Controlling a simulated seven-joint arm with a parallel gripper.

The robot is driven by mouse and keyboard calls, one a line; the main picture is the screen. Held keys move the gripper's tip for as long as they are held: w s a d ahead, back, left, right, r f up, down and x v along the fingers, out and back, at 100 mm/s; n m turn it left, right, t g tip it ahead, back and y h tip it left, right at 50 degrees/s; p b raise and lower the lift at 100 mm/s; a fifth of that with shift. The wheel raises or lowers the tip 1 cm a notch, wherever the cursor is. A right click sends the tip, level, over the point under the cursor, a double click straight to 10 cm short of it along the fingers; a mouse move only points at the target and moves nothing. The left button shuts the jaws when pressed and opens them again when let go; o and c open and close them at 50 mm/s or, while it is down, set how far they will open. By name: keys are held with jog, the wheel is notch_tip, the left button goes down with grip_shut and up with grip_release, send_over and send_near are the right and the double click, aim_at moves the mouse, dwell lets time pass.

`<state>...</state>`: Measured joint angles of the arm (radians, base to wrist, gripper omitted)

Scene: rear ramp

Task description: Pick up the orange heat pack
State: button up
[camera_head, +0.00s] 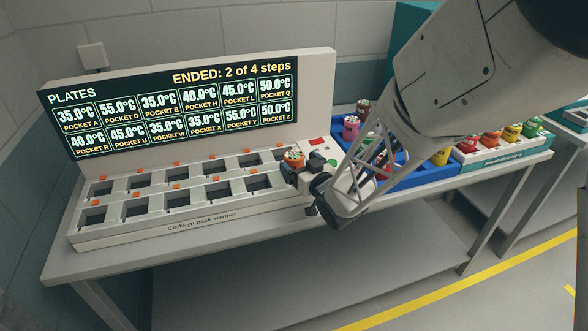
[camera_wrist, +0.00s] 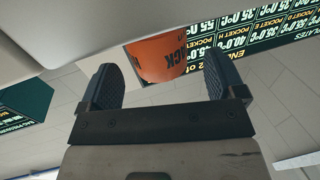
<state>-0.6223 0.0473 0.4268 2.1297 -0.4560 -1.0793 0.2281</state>
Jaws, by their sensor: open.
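The orange heat pack (camera_head: 294,159) is a short cylinder with a patterned top. It stands near the right end of the pack warmer (camera_head: 150,235), beside the last pockets; its exact seat is hard to see. My gripper (camera_head: 316,190) is just right of it and slightly nearer the camera. In the wrist view the orange pack (camera_wrist: 155,62), with dark lettering, shows in the gap between the two open dark fingers (camera_wrist: 161,78), off toward the far side. I see no clear contact. A pale surface hides part of the pack there.
The warmer's screen (camera_head: 180,110) reads "ENDED: 2 of 4 steps". Its visible pockets look empty. A blue tray (camera_head: 400,178) with coloured packs, including a pink one (camera_head: 351,128), stands right, partly behind my arm. A white rack (camera_head: 500,152) of coloured packs stands further right.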

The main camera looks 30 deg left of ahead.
aim_at(294, 154)
jog(key=shift+x, duration=1.7)
jog(key=c, duration=1.2)
jog(key=shift+c, duration=0.2)
jog(key=shift+r, duration=0.15)
jog(key=shift+r, duration=0.85)
jog(key=shift+s+d+r, duration=0.1)
jog(key=shift+d+r, duration=0.05)
jog(key=shift+r, duration=0.7)
jog(key=s+d+r, duration=0.1)
jog(key=s+d, duration=0.9)
jog(key=s, duration=0.2)
jog(key=shift+r, duration=0.15)
